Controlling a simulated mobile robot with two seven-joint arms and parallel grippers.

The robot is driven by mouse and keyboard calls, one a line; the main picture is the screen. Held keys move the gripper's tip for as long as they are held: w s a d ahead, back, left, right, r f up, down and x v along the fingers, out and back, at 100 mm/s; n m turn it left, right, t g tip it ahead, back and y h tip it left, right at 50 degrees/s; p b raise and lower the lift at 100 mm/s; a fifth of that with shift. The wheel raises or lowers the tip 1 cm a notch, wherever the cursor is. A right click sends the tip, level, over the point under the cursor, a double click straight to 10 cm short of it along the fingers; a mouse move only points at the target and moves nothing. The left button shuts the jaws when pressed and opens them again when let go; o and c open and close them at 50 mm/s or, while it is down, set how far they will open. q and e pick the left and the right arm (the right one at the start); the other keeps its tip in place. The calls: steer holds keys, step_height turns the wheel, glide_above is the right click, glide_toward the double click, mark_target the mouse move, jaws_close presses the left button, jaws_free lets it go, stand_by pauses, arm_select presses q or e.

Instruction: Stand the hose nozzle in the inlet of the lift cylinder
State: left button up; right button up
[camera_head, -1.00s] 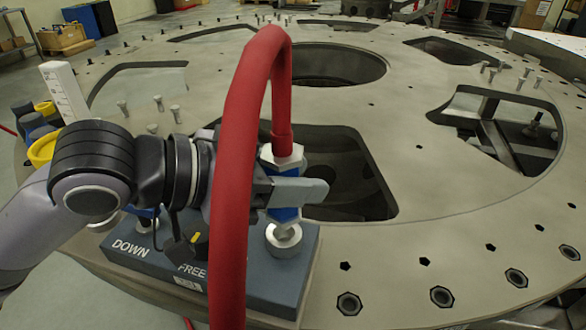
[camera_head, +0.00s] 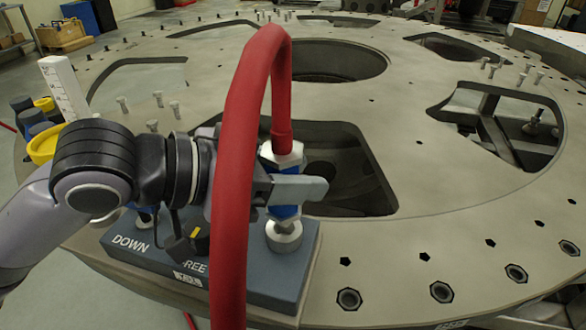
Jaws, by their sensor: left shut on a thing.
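The red hose (camera_head: 233,185) arches up and over, and its end runs down into the hose nozzle. The nozzle has a pale hex fitting (camera_head: 282,156) above a blue band (camera_head: 284,212). My left gripper (camera_head: 292,190) is shut on the nozzle between these parts, and its grey finger crosses in front. The nozzle looks upright over a round metal inlet (camera_head: 283,238) on the dark blue block (camera_head: 262,276) of the lift cylinder. I cannot tell whether its tip is inside the inlet or just above it. The hose hides part of my gripper and the block. My right gripper is not in view.
The large turret plate (camera_head: 440,235) surrounds the block, with wide openings, holes and standing bolts. A second blue-banded fitting (camera_head: 145,213) stands at the block's left, partly behind my arm. A white upright post (camera_head: 64,88) and yellow-topped parts (camera_head: 44,144) are at the left.

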arm_select(q)
steer(key=shift+f, duration=0.65)
stand_by(0.3)
steer(key=shift+f+b, duration=0.55)
steer(key=shift+f, duration=0.1)
stand_by(0.5)
steer(key=shift+f, duration=0.35)
stand_by(0.4)
steer(key=o, duration=1.3)
